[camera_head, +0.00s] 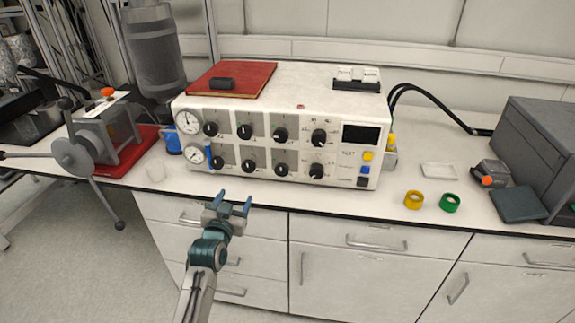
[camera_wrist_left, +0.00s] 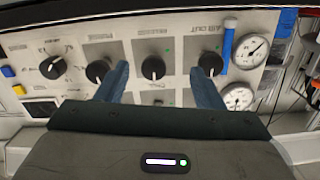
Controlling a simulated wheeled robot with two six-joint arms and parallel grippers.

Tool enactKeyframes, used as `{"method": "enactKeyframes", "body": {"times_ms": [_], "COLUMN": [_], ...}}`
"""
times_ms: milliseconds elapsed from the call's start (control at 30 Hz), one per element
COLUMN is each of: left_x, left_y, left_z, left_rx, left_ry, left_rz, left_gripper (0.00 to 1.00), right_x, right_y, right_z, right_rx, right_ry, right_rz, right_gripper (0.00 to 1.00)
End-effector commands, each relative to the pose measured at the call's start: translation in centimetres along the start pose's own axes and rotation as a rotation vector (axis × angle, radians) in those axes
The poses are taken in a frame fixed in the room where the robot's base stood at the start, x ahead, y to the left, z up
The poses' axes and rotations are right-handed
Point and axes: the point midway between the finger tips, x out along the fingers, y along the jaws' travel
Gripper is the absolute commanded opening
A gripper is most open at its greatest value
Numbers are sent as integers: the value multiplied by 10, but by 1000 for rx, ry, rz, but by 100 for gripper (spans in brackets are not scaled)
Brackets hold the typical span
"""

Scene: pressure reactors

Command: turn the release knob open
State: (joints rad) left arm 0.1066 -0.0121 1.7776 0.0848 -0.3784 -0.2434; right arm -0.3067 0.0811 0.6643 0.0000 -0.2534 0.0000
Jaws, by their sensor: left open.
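The white reactor control unit (camera_head: 345,182) stands on the bench, with black knobs in two rows and two gauges at its left. The lower-row knob second from left (camera_head: 249,166) seems to be the release knob; its small label is blurred. In the left wrist view, which shows the panel upside down, this knob (camera_wrist_left: 153,67) appears between my fingertips, pointer roughly vertical. My left gripper (camera_head: 234,197) is open and empty, in front of and below the panel; its fingers (camera_wrist_left: 158,72) look apart from the knob. My right gripper is not in view.
Neighbouring knobs (camera_wrist_left: 210,62) (camera_wrist_left: 97,70) lie close on both sides. A blue strip (camera_head: 208,155) is by the lower gauge (camera_head: 194,155). A yellow ring (camera_head: 414,200) and a green ring (camera_head: 450,203) lie at right. The bench's front edge runs below the panel.

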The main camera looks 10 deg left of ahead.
Motion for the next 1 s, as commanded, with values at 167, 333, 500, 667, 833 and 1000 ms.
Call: {"method": "enactKeyframes", "body": {"times_ms": [167,333,500,667,833,1000], "left_x": [3,22,55,82,101,108], "left_y": [-5,-5,-5,-5,-5,-5], "left_z": [-38,-41,-43,-43,-43,-43], "left_rx": [8,7,7,6,7,7], "left_ry": [65,66,63,63,63,63], "left_rz": [-9,-9,-9,-9,-9,-9], "left_gripper": [61,61,61,61,61,61], "right_x": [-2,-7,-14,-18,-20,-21], "right_y": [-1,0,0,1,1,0], "right_z": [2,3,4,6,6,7], "right_rx": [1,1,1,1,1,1], "right_ry": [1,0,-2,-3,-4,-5], "right_rz": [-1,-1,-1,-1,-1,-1], "right_gripper": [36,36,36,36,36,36]}}
